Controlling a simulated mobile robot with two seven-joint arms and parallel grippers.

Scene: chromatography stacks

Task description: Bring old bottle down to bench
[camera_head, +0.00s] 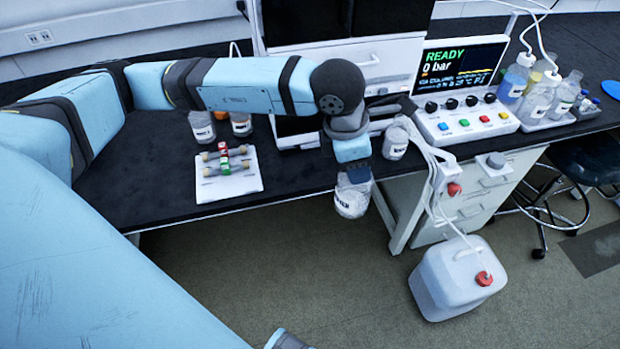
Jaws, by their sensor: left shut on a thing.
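My left gripper (354,174) points down and is shut on a clear bottle (351,200) with a white label. The gripper covers the bottle's top. The bottle hangs roughly upright and shows just past the front edge of the dark bench (300,195), with floor behind it. How high it hangs is hard to tell. Another labelled bottle (395,143) stands on the bench right of the gripper, beside the instrument. My right gripper is not in view.
A white board with small coloured fittings (230,184) lies on the bench, with two bottles (201,127) behind it. The instrument's control panel (462,118) reads READY, 0 bar. Several bottles (515,82) stand at right. A white canister (455,278) is on the floor.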

